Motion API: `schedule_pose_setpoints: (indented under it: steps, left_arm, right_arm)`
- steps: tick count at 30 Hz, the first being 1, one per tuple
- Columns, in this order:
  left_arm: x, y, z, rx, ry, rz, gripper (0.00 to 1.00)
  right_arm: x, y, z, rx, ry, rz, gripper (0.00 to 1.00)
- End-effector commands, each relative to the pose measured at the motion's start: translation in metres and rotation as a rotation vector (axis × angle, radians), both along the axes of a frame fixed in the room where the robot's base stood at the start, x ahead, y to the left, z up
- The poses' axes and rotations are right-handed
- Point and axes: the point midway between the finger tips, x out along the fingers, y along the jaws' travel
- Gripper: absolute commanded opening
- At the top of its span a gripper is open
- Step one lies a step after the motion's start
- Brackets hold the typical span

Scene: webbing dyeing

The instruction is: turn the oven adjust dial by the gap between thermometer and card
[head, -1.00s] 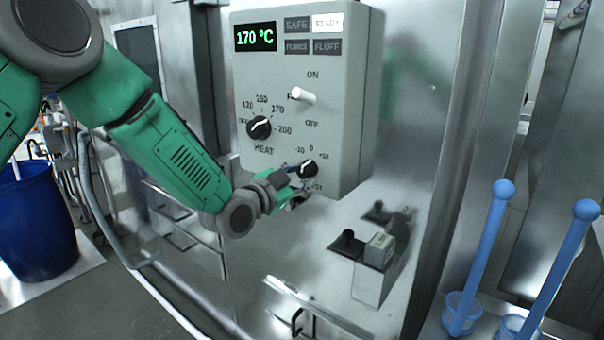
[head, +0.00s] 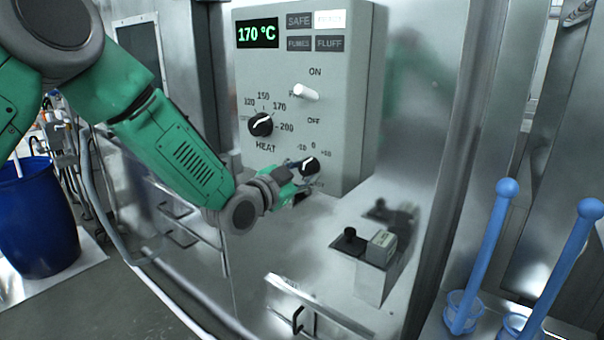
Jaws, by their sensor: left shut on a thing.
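The adjust dial (head: 309,167) is a small black knob with a white pointer line, low on the grey control box (head: 345,110). Its scale shows 0 at the top and a number at each side. My left gripper (head: 301,177) is at the dial's lower left, shut on it; the fingertips are small and partly hidden. The pointer is tilted, its exact reading too small to tell. The display (head: 257,33) reads 170 °C. My right gripper is not in view. No thermometer or card can be clearly made out.
The larger heat dial (head: 261,124) and a white on/off switch (head: 306,92) sit above on the box. A small metal stand (head: 368,263) with a black knob and a pale block is below right. Two blue-handled tools (head: 485,255) stand at right; a blue barrel (head: 36,215) is at left.

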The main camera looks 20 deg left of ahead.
Motion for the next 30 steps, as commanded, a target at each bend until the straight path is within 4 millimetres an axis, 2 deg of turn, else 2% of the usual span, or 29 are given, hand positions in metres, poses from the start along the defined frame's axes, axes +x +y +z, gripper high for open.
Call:
schedule_pose_setpoints:
  steps: [1, 20, 21, 22, 30]
  left_arm:
    - [0.0024, -0.0039, 0.0133, -0.006, -0.030, -0.005, 0.02]
    - [0.0023, -0.0042, 0.0135, -0.006, -0.029, -0.006, 0.02]
    - [0.0022, -0.0042, 0.0135, -0.006, -0.029, -0.006, 0.45]
    - [0.0021, -0.0041, 0.0133, -0.006, -0.029, -0.006, 0.51]
    - [0.0030, 0.0011, 0.0055, -0.007, -0.015, -0.002, 0.51]
  right_arm:
    - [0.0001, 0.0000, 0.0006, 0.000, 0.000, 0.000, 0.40]
    - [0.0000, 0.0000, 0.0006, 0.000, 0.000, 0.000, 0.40]
    - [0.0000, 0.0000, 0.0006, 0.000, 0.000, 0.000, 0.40]
    - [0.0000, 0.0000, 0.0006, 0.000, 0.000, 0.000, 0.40]
    - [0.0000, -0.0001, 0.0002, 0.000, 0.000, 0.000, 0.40]
